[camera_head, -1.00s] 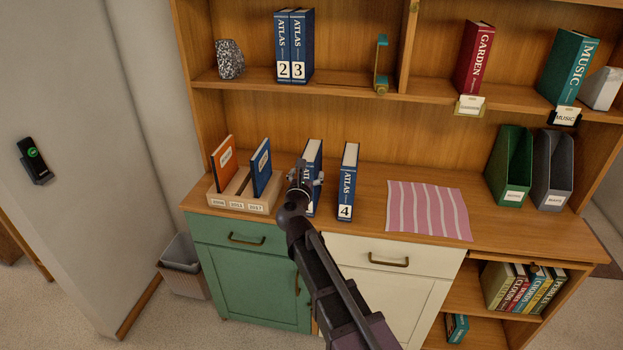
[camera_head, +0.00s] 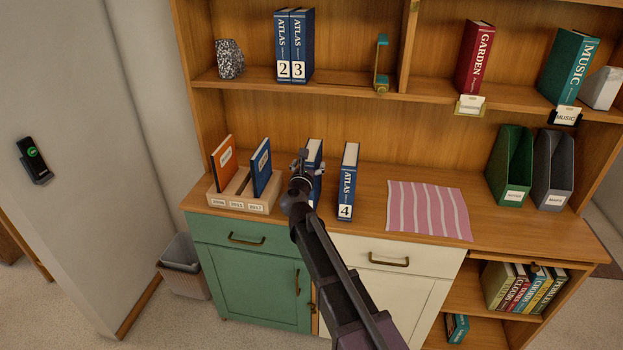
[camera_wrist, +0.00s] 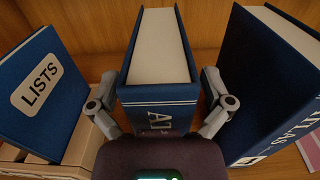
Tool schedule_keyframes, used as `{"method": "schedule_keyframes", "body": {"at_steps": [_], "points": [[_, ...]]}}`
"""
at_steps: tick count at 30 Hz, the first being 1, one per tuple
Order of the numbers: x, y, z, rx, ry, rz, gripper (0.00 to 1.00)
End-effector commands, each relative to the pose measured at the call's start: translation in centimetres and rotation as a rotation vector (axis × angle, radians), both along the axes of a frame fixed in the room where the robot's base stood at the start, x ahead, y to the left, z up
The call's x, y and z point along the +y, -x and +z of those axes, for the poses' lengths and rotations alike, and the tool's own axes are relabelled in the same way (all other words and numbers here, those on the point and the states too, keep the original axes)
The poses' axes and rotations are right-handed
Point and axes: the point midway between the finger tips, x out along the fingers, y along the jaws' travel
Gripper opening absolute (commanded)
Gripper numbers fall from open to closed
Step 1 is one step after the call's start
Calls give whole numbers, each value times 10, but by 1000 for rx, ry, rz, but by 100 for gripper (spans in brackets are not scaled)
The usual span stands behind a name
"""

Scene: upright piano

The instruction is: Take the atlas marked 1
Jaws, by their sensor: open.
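A blue atlas (camera_head: 315,153) stands upright on the counter, mostly hidden behind my arm in the head view. Its number does not show. In the wrist view this atlas (camera_wrist: 158,100) stands between the two fingers of my gripper (camera_wrist: 161,105), spine toward me, with the letters "AT" showing. My gripper (camera_head: 301,168) is open, one finger on each side of the spine. Atlas 4 (camera_head: 347,182) stands just to the right, and its cover (camera_wrist: 270,85) is close to the right finger. Atlases 2 (camera_head: 283,45) and 3 (camera_head: 301,45) stand on the upper shelf.
A wooden holder (camera_head: 238,204) with an orange book (camera_head: 223,163) and a blue book (camera_head: 261,167) stands left; the blue one, labelled LISTS (camera_wrist: 40,85), is near the left finger. A pink striped cloth (camera_head: 428,209) lies right. Bare counter lies between atlas 4 and the cloth.

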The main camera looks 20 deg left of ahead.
Motion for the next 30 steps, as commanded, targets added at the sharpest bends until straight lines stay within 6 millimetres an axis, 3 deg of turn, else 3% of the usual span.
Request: {"method": "schedule_keyframes", "body": {"at_steps": [20, 28, 30], "points": [[1, -7, 0, 0, 0, 0, 100], [1, -7, 0, 0, 0, 0, 20], [1, -7, 0, 0, 0, 0, 14]]}}
